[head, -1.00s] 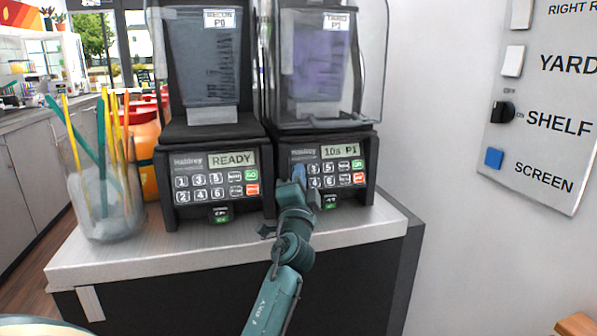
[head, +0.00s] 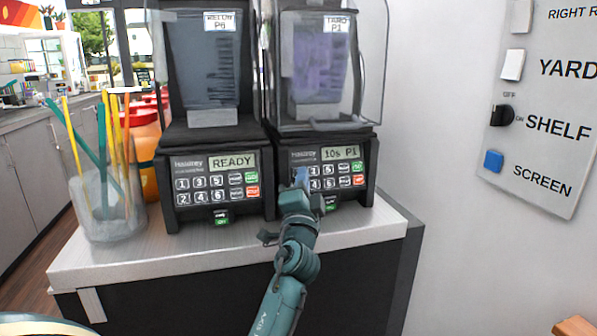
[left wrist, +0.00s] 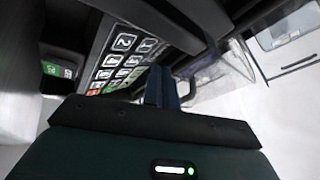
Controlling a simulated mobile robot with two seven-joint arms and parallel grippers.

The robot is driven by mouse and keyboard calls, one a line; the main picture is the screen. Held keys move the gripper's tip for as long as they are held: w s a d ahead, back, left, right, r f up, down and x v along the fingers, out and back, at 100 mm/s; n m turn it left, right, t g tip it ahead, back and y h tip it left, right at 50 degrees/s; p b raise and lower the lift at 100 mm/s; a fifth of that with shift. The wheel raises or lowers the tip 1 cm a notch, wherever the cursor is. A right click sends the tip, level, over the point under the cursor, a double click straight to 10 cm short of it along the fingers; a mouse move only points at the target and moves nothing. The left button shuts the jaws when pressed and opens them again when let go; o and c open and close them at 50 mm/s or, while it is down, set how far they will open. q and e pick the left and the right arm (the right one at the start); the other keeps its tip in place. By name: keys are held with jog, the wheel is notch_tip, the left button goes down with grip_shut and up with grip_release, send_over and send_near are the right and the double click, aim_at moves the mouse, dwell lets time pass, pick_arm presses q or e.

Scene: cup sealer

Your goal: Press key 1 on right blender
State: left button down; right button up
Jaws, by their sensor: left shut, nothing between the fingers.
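The right blender (head: 360,180) stands on the counter with a lidded jar of purple contents (head: 318,65). Its display (head: 340,153) reads "10s P1". My left gripper (head: 301,177) is shut and empty, its blue fingertips in front of the left part of the keypad. It covers key 1 in the head view; whether the tips touch it I cannot tell. In the left wrist view, the fingertips (left wrist: 161,86) are close beside the tilted keypad (left wrist: 121,60). My right gripper is not in view.
The left blender (head: 212,215) stands close beside, its display reading "READY". A clear container with coloured sticks (head: 105,205) is at the counter's left. A wall panel with switches (head: 545,100) is at right. The counter's front strip (head: 150,255) is clear.

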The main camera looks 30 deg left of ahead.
pick_arm(q)
jog(key=shift+s+d+r+p, duration=0.25)
jog(key=shift+s+d+r, duration=0.1)
jog(key=shift+s+d, duration=0.3)
jog(key=shift+s+d+r+p, duration=0.2)
jog(key=shift+s+d+r, duration=0.1)
jog(key=shift+s+d, duration=0.3)
jog(key=shift+w, duration=0.1)
